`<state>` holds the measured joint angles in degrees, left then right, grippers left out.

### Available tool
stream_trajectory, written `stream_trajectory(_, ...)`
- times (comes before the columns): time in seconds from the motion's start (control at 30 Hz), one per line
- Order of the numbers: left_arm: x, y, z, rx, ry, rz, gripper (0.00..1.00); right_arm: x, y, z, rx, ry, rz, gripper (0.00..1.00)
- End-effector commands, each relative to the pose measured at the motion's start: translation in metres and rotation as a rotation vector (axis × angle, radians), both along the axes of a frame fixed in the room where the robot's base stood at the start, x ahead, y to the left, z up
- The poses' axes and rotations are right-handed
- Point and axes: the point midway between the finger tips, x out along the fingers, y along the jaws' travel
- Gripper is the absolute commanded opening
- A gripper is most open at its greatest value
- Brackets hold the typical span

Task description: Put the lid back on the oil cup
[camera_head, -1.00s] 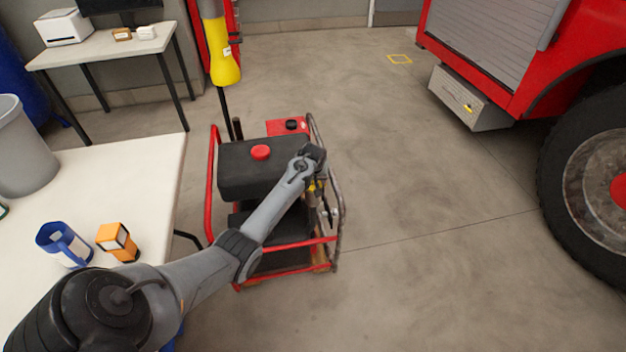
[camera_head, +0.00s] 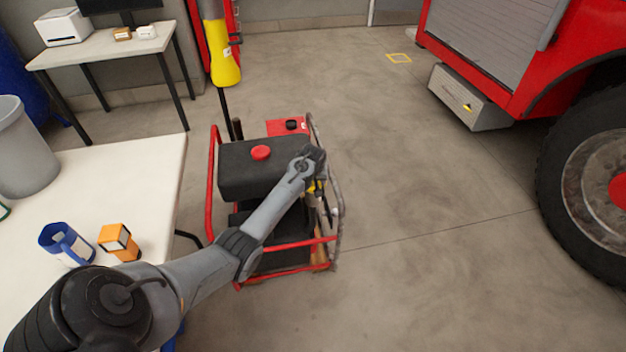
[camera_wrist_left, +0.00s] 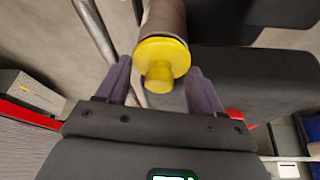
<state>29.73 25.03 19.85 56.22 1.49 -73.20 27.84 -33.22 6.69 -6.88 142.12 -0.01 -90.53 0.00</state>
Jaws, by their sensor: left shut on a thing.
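The yellow lid (camera_wrist_left: 162,62), a round disc with a knob, sits between the two fingers of my left gripper (camera_wrist_left: 160,88) in the left wrist view. The gripper is shut on it. Directly behind the lid is a brownish-grey cylinder (camera_wrist_left: 166,18), which looks like the oil cup; the lid lines up with its end and covers it. I cannot tell whether they touch or a gap remains. In the head view my left gripper is mostly hidden by its wrist at the right side of the pump (camera_head: 245,170). A bit of yellow (camera_head: 312,187) shows there. My right gripper is out of view.
The pump has a red tube frame (camera_head: 211,190) and a black tank with a red cap (camera_head: 261,153). A white table (camera_head: 110,175) at left holds a blue mug-like item (camera_head: 65,243) and an orange box (camera_head: 118,242). A red truck (camera_head: 500,60) stands right; floor between is clear.

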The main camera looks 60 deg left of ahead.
Motion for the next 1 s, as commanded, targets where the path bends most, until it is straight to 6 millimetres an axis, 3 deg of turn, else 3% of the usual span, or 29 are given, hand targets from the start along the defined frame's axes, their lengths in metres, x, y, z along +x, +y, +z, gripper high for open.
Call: stream_trajectory(1.0, 0.0001, -0.0002, 0.0013, -0.001, 0.001, 0.000, 0.38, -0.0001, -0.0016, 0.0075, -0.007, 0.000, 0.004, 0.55)
